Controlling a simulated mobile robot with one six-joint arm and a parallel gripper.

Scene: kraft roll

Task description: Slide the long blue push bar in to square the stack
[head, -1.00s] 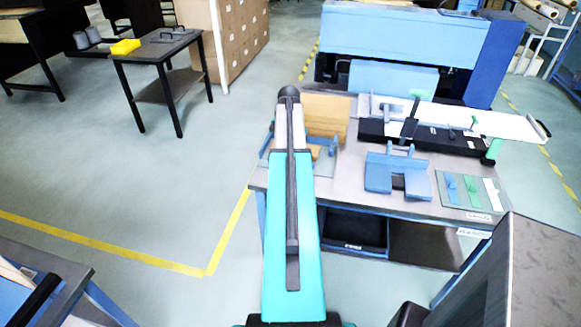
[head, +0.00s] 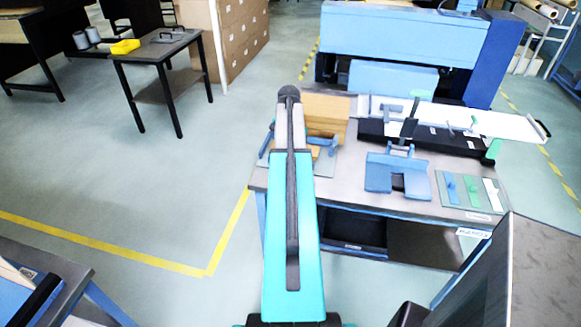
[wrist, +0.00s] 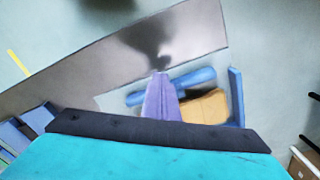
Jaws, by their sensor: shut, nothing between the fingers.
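A tan stack (head: 326,108) stands at the table's left rear, partly hidden by my arm. A blue bar (head: 326,141) shows in front of it, and another blue piece (head: 266,143) shows left of my arm. In the wrist view, a long blue bar (wrist: 195,79) lies beside the tan stack (wrist: 207,105), with a second blue bar (wrist: 237,95) at its right. I cannot tell for certain which is the push bar. My gripper (wrist: 160,77) is shut and empty; its tip overlaps the long blue bar in the picture, and contact cannot be told. It is hidden behind my arm in the head view.
A blue notched fixture (head: 398,173) and a panel with blue, green and white strips (head: 470,190) are on the table's right half. A black unit (head: 425,135) with green handles lies behind them. A large blue machine (head: 400,45) stands beyond the table.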

